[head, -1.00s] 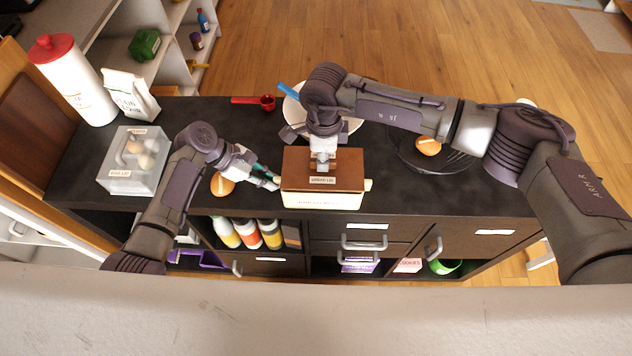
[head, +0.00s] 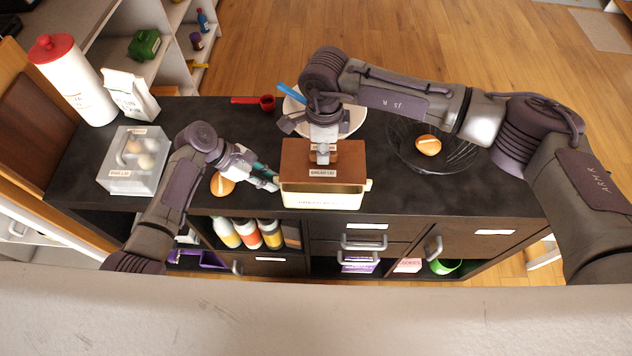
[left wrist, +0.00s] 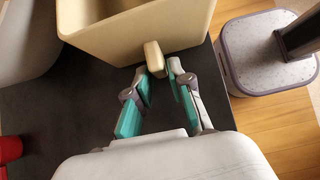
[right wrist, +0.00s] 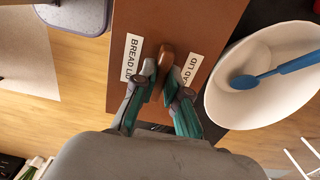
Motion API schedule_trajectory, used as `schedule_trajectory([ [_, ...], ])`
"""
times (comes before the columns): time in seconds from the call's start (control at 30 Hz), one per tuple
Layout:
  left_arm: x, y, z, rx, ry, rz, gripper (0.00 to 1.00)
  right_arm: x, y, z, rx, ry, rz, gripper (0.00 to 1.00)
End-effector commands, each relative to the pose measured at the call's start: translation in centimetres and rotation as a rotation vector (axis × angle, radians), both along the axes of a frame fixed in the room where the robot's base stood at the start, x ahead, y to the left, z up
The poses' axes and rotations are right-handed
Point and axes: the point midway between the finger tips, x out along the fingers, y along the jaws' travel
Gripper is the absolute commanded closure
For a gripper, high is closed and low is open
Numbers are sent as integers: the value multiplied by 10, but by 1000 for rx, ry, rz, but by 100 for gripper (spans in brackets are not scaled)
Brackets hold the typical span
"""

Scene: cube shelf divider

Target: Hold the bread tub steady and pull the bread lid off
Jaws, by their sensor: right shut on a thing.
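The brown bread lid (head: 296,158) is held above and slightly behind the cream bread tub (head: 320,201), whose open top shows at the front. My right gripper (head: 322,155) is shut on the lid's knob, seen in the right wrist view (right wrist: 166,62) between the fingers. My left gripper (head: 272,183) is at the tub's left side. In the left wrist view, its fingertips (left wrist: 158,70) stand apart near the tub's small side handle (left wrist: 154,58); I cannot tell whether a finger touches it. The tub (left wrist: 140,25) stands on the dark counter.
A white bowl with a blue utensil (head: 289,91) stands behind the lid. A wire basket (head: 460,158) with a bread roll (head: 428,145) is at right. Another roll (head: 222,184) lies by my left arm. A clear egg box (head: 130,180) is at left.

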Motion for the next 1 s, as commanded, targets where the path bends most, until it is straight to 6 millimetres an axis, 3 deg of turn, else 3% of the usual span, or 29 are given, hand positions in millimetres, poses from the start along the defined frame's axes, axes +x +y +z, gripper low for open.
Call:
schedule_trajectory([
  [0.03, 0, 0, 0, 0, 0, 0, 66, 0, 0, 0, 0, 0, 0, 100],
  [0.1, 0, 0, 0, 0, 0, 0, 57, 0, 0, 0, 0, 0, 0, 100],
  [0.47, 0, 4, 4, 1, -1, 1, 57, 0, 0, 0, 0, 0, 0, 100],
  [1.0, 1, 69, 78, 1, -1, 1, 57, 0, 0, 0, 0, 0, 0, 100],
])
